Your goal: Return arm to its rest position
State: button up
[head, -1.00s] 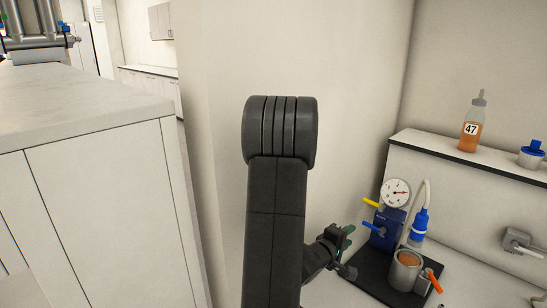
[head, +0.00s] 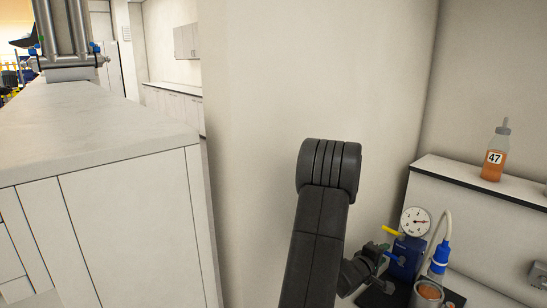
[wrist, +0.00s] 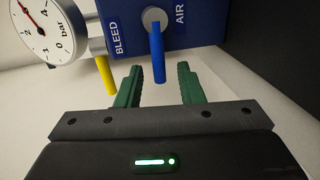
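My gripper (wrist: 156,88) is open and empty in the wrist view, with its two green fingers apart. The blue lever (wrist: 158,55) of the blue valve block (wrist: 205,22) shows between and beyond the fingers; I cannot tell the exact gap. In the head view my gripper (head: 384,266) is small and partly hidden by my arm, just left of the blue valve block (head: 405,256). My arm rises in the middle of the head view and bends at the top.
A gauge (head: 416,222), a yellow lever (head: 393,231) and a metal cup (head: 427,293) of orange liquid are close to my gripper. A white cabinet (head: 130,225) is at left.

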jog(key=b+v, duration=0.2)
jog(key=v, duration=1.2)
jog(key=shift+m, duration=0.8)
jog(key=x, duration=1.3)
jog(key=shift+w+d+r, duration=0.15)
jog(key=shift+d+r, duration=0.1)
jog(key=shift+d, duration=0.15)
jog(key=shift+r+m+t+y, duration=0.2)
jog(key=shift+m+t+y, duration=0.1)
jog(key=shift+m, duration=0.1)
jog(key=shift+r, duration=0.15)
